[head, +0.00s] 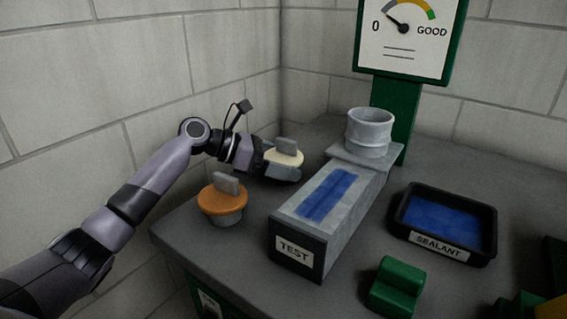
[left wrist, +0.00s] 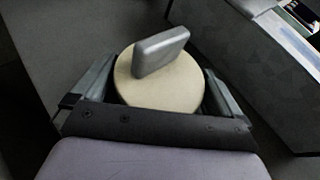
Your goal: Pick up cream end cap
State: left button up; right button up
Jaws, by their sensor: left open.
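The cream end cap (head: 285,157) is a round pale disc with a grey upright tab on top. It sits behind the orange cap on the grey bench, left of the test duct. My left gripper (head: 283,170) is around it, low over the bench. In the left wrist view the cream end cap (left wrist: 160,88) lies between the two open fingers of my left gripper (left wrist: 155,95), one on each side. Whether the fingers touch its rim is not clear. Its underside is hidden. My right gripper is not in view.
An orange cap (head: 222,200) with a grey tab stands at the near left. The test duct (head: 305,217) with blue patches is to the right, close to my gripper. A black sealant tray (head: 487,215), a green block (head: 396,287) and a gauge (head: 407,42) are farther right.

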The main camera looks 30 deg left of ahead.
aim_at(282, 156)
pick_arm(q)
jog(key=shift+w, duration=0.1)
jog(key=c, duration=0.7)
jog(key=shift+c, duration=0.2)
notch_tip(282, 156, up, 20)
jog(key=p, duration=0.3)
jog(key=shift+p, duration=0.3)
